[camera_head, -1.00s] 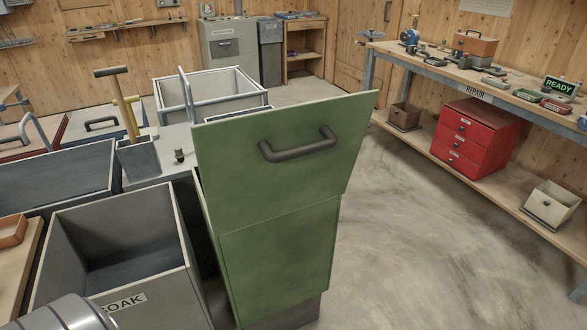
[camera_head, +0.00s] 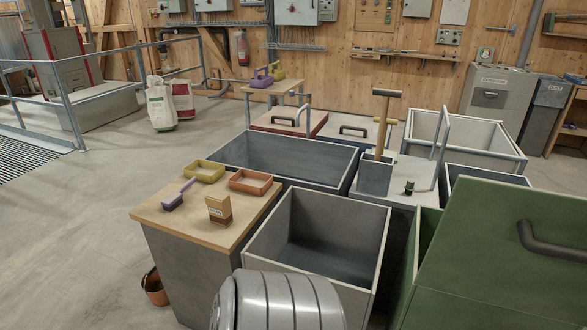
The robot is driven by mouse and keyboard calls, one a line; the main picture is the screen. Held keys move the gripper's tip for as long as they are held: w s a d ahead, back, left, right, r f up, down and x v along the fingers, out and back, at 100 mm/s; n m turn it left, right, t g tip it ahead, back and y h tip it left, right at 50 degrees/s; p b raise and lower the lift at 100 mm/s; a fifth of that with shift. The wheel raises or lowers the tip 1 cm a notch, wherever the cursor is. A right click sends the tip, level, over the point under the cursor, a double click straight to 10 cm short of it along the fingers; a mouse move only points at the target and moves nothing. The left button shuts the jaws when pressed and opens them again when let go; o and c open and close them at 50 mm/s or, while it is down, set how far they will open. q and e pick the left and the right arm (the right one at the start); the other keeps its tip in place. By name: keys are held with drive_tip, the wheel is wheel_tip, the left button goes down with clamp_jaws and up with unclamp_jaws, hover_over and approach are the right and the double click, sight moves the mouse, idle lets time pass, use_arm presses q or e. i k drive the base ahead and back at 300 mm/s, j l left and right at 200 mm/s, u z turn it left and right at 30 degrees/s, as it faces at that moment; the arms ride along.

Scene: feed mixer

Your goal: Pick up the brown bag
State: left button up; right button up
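A small brown bag (camera_head: 219,209) with a pale label band stands upright on the wooden top of a grey cabinet (camera_head: 207,224), left of centre in the head view. It stands near the front edge of that top. Nothing is touching it. Neither of my grippers shows in the head view, so whether they are open or shut is hidden.
Beside the bag are a purple brush (camera_head: 178,195), a yellow tray (camera_head: 205,171) and an orange tray (camera_head: 251,182). An open grey bin (camera_head: 318,241) and a green cabinet (camera_head: 500,250) stand right of it. A bucket (camera_head: 155,288) is on the floor. The left floor is mostly clear.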

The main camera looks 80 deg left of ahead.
sight(219, 204)
drive_tip(key=u, duration=3.15)
